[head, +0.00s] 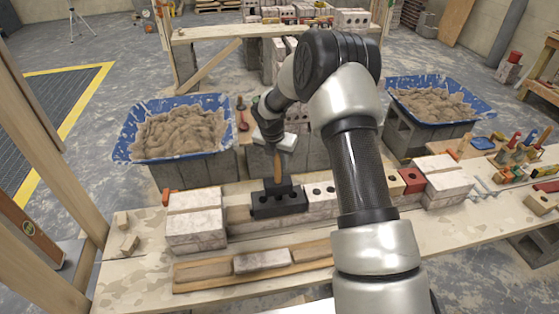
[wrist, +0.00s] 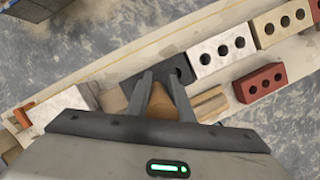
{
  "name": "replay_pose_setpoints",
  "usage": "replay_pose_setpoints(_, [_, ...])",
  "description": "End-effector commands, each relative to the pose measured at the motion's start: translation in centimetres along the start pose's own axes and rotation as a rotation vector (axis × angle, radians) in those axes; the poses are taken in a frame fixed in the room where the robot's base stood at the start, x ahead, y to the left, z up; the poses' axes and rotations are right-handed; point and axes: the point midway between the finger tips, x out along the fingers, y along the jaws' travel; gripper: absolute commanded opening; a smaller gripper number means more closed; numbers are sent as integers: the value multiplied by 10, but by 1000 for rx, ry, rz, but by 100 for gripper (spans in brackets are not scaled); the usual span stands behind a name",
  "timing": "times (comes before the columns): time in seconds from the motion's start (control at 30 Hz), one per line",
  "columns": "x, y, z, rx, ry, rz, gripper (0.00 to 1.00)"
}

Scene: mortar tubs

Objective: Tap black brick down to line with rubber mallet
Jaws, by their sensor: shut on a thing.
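The black brick (head: 285,206) with holes lies in the row of bricks on the bench, beside a pale holed brick (head: 319,194). My gripper (head: 281,149) is shut on the mallet's wooden handle (head: 278,167), which points down. The dark mallet head (head: 275,187) is at the top of the black brick's left part; I cannot tell whether they touch. In the wrist view the handle end (wrist: 160,104) sits between my fingers, and the black brick (wrist: 177,72) shows beyond them. The mallet head is not clearly separable there.
Pale stacked bricks (head: 195,232) stand left of the row. Blue mortar tubs stand behind at left (head: 126,142) and right (head: 477,105). A red brick (wrist: 259,83) lies off the row's line. Tools crowd the bench's right end.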

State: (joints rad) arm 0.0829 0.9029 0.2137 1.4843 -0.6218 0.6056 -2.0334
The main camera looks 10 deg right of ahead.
Motion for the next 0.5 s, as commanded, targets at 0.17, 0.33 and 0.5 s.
replay_pose_setpoints(0.17, [38, 0, -12, -1, 1, 0, 0])
replay_pose_setpoints(0.33, [23, 0, -6, 1, -1, 1, 0])
replay_pose_setpoints(0.5, [-6, 0, 3, 2, -2, 1, 0])
